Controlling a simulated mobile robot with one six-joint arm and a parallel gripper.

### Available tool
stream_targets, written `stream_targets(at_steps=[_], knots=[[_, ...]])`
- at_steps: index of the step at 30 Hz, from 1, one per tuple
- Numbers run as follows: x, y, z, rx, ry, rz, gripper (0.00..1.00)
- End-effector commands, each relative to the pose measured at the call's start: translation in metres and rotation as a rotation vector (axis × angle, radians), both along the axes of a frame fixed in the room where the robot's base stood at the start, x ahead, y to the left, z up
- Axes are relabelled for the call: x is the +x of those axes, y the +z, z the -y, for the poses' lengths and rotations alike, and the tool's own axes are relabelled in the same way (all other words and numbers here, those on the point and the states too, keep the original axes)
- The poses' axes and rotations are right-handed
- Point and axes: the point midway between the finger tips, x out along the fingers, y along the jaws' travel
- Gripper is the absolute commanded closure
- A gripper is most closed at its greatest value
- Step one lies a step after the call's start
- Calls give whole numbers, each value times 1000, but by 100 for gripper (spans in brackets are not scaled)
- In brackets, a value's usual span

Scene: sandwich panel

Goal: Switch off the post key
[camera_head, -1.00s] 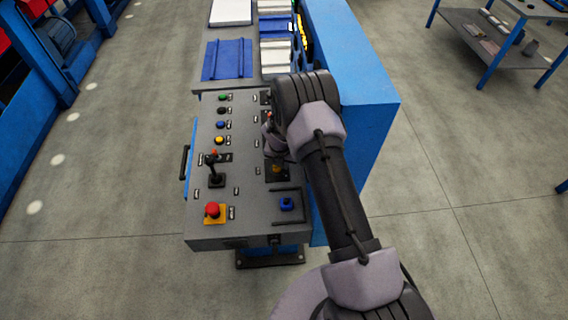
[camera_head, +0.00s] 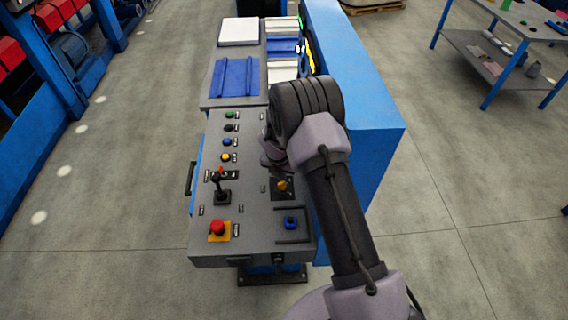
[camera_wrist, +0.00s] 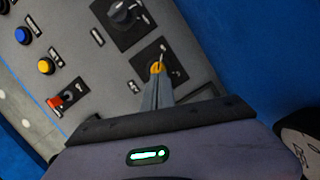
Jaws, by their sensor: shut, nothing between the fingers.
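The post key appears to be the yellow key switch (camera_wrist: 157,67) on a black square plate, with a thin key standing up from it in the wrist view. In the head view a yellow-orange switch (camera_head: 282,185) on a black plate, seemingly the same one, sits on the right side of the grey panel. My gripper (camera_wrist: 156,80) is shut and empty. Its narrow fingertips overlap the near edge of the key switch in the wrist view; I cannot tell whether they touch. In the head view my wrist covers most of the fingers.
A black rotary knob (camera_wrist: 124,12) sits beyond the key. The panel (camera_head: 257,222) also carries a red emergency button (camera_head: 217,228), a joystick (camera_head: 221,192), a blue knob (camera_head: 291,222) inside a guard bar, and coloured buttons. A tall blue cabinet (camera_head: 370,105) stands close on the right.

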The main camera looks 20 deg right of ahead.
Motion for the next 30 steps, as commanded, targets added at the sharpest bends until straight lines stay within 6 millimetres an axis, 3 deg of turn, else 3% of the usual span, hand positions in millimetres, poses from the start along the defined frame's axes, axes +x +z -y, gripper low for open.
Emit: stream_targets(at_steps=[1, 6, 13, 18, 30], knots=[[-3, 15, 0, 0, -2, 0, 100], [-15, 55, -2, 0, -7, -6, 100], [-28, 99, -5, 0, -11, -12, 100], [-32, 112, -6, 1, -12, -14, 100], [-33, 113, -6, 0, -12, -15, 100]])
